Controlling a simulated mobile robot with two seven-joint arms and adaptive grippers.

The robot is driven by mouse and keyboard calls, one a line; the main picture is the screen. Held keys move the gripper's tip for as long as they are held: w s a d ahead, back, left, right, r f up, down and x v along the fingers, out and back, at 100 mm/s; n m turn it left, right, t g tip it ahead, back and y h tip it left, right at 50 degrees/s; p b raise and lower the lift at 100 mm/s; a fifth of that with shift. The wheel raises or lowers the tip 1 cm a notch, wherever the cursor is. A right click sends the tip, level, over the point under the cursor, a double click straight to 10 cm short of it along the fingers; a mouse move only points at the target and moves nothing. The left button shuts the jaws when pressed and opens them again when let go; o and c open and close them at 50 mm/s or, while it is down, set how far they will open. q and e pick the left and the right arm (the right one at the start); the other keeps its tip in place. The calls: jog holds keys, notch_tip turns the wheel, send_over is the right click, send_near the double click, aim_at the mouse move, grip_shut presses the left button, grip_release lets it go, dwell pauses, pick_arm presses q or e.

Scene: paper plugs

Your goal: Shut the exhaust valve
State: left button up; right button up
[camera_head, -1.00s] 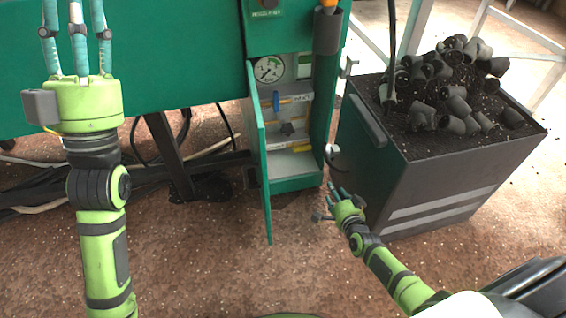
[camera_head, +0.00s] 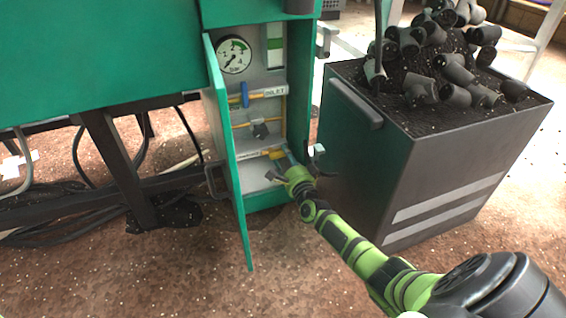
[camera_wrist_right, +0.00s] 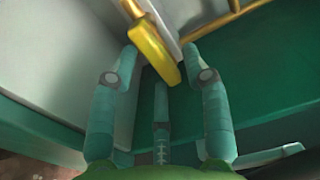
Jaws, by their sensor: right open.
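The open green cabinet (camera_head: 265,203) holds a lower valve with a yellow lever (camera_head: 272,153) and a small label I cannot read. I take it as the exhaust valve. My right gripper (camera_head: 285,166) is at the cabinet's lower opening, close to this lever. In the right wrist view, the yellow lever (camera_wrist_right: 155,50) lies tilted between the spread fingertips of my right gripper (camera_wrist_right: 160,58). The fingers are open; I cannot tell whether one touches the lever. Above it are a valve with a blue handle (camera_head: 245,95) and a dark knob (camera_head: 260,130). My left gripper is out of view.
The cabinet's green door (camera_head: 232,170) stands open on the left, with a dark handle. A pressure gauge (camera_head: 234,55) is at the top inside. A dark bin (camera_head: 400,185) full of black pipe fittings (camera_head: 440,70) stands close on the right.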

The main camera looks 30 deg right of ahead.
jog(key=shift+b+x, duration=0.3)
jog(key=shift+x, duration=0.55)
grip_shut()
